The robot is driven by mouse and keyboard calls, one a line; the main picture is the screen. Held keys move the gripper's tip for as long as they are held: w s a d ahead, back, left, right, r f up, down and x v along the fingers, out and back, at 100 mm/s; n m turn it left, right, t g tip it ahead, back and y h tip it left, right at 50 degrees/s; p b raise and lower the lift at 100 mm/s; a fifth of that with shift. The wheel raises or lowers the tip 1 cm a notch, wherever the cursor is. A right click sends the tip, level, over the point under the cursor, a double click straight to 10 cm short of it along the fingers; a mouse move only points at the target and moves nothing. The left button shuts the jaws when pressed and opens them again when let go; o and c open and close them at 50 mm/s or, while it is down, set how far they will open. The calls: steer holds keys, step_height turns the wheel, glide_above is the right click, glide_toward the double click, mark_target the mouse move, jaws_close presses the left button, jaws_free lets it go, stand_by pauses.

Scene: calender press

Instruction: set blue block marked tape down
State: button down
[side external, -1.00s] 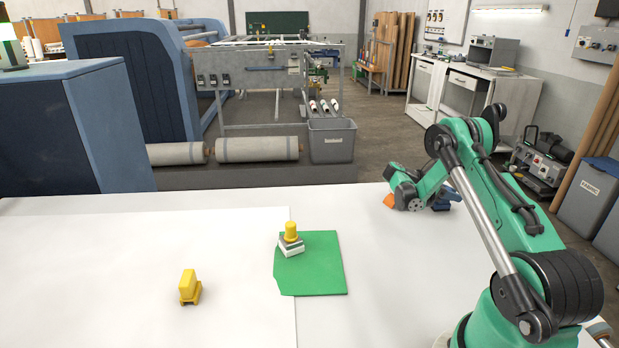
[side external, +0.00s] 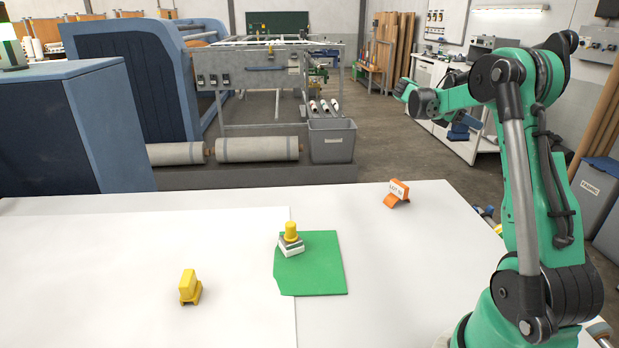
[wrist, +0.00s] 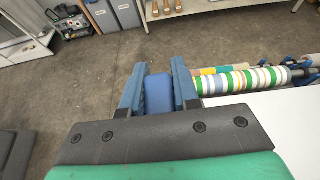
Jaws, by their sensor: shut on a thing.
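My gripper (wrist: 159,92) is shut on a blue block (wrist: 158,95), which sits between the two blue fingers in the wrist view. No marking on the block can be read there. In the side view my gripper (side external: 462,129) is raised well above the white table (side external: 400,270), near its far right corner. In that view I cannot tell the block apart from the blue fingers.
An orange holder with a white card (side external: 397,193) stands at the table's back right. A yellow block (side external: 189,287) stands left. Striped tape rolls (wrist: 240,80) lie beyond the table edge.

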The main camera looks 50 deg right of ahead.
steer(key=w+a+r+n+t+h, duration=0.1)
steer(key=w+a+n+t, duration=0.15)
steer(key=a, duration=0.45)
steer(key=w+a+r+n+t+h, duration=0.1)
steer(key=w+a+n+t+h, duration=0.1)
steer(key=w+a, duration=0.35)
steer(key=shift+g, duration=0.25)
steer(key=f, duration=0.5)
steer(key=s+a+f, duration=0.1)
steer(key=f, duration=0.9)
steer(key=shift+s+a+f, duration=0.15)
steer(key=shift+s, duration=0.25)
steer(key=shift+f, duration=2.4)
steer(key=c, duration=0.7)
jaws_free()
steer(key=shift+o, duration=0.2)
